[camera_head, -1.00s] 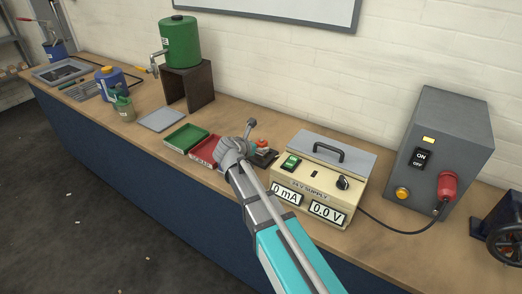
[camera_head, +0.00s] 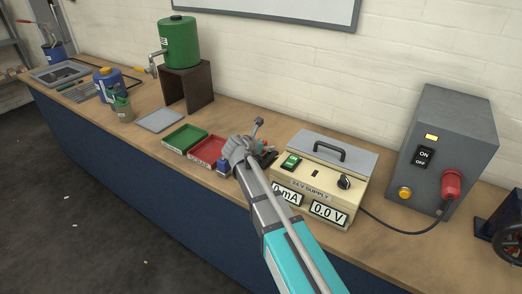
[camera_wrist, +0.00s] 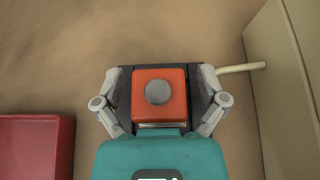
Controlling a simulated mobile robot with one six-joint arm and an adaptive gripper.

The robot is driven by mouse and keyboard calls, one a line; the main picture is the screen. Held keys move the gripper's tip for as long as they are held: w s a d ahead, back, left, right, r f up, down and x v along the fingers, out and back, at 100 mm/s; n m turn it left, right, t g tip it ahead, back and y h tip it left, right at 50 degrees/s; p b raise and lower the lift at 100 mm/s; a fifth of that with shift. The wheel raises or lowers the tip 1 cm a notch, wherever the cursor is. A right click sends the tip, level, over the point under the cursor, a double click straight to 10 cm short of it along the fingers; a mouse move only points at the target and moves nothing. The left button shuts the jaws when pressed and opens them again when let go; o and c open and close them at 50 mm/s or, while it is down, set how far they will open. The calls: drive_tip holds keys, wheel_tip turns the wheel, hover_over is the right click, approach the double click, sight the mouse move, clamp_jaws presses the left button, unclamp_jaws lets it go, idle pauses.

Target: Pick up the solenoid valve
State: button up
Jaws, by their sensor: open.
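An orange block with a round grey disc on top (camera_wrist: 160,112), which I take to be the solenoid valve, lies between my gripper's fingers in the wrist view. My gripper (camera_wrist: 160,102) is open, one finger on each side of the block. Whether the pads touch it I cannot tell. In the head view my gripper (camera_head: 240,150) is over the bench between the red tray and the power supply, and mostly hides the block. A small blue part (camera_head: 223,165) stands at the red tray's right side.
The red tray (camera_head: 207,150) and green tray (camera_head: 184,138) lie left of my gripper. The cream power supply (camera_head: 317,185) stands close on the right. A lever with a dark knob (camera_head: 258,121) rises just behind my gripper. Bare bench (camera_head: 290,128) shows farther back.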

clamp_jaws()
idle(0.4)
drive_tip(key=shift+r, duration=0.2)
drive_tip(key=shift+r+p, duration=0.75)
drive_tip(key=shift+p, duration=0.2)
drive_tip(key=s+d+r+p, duration=0.1)
drive_tip(key=s+r+p, duration=1)
drive_tip(key=s, duration=0.3)
drive_tip(key=shift+d, duration=0.25)
drive_tip(key=shift+w+d, duration=0.1)
